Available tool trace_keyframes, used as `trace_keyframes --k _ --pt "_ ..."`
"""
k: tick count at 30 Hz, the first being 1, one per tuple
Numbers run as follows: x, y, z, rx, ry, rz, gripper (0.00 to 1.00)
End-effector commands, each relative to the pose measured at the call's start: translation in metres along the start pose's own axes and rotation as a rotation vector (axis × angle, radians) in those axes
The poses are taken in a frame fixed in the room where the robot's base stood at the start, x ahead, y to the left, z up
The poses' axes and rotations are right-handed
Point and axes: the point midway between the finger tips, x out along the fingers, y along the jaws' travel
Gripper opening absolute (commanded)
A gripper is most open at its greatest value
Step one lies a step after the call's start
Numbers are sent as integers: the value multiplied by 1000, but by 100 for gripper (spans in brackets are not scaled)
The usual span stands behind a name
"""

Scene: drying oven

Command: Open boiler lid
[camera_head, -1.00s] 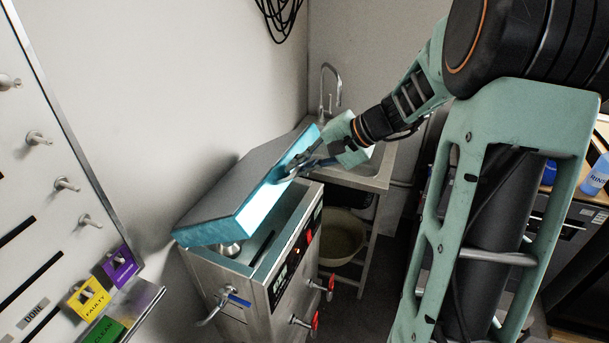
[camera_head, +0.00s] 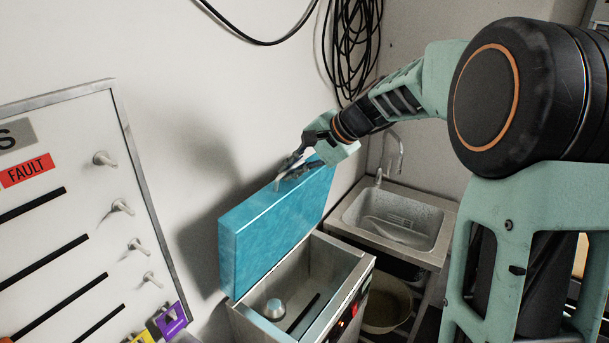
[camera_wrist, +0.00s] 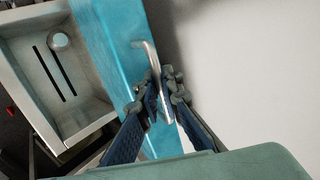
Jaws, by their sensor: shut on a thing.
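The boiler lid (camera_head: 275,232) is a thick slab with a light-blue underside, standing steeply raised along the wall side of the boiler. It also shows in the wrist view (camera_wrist: 112,45). The steel boiler (camera_head: 352,262) is open below it, with a round knob-like part (camera_head: 274,309) and a dark slot inside its basin. My gripper (camera_head: 285,178) is at the lid's upper edge. In the wrist view my gripper (camera_wrist: 160,98) is shut on the lid's bent metal handle (camera_wrist: 148,52).
A steel sink (camera_head: 398,218) with a tap stands behind the boiler, with a bucket (camera_head: 386,308) below. Black cables (camera_head: 352,45) hang on the wall. A pegged board (camera_head: 70,215) is at left. The wall is close behind the lid.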

Motion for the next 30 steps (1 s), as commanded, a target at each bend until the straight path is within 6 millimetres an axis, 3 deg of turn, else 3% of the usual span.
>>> trace_keyframes --k 7,21,24,30 --pt "7 -13 -1 0 -1 53 0" --pt "9 -14 -1 2 -2 65 0" --pt "9 -14 0 3 -2 65 14" --pt "9 -14 -1 3 -2 64 14"
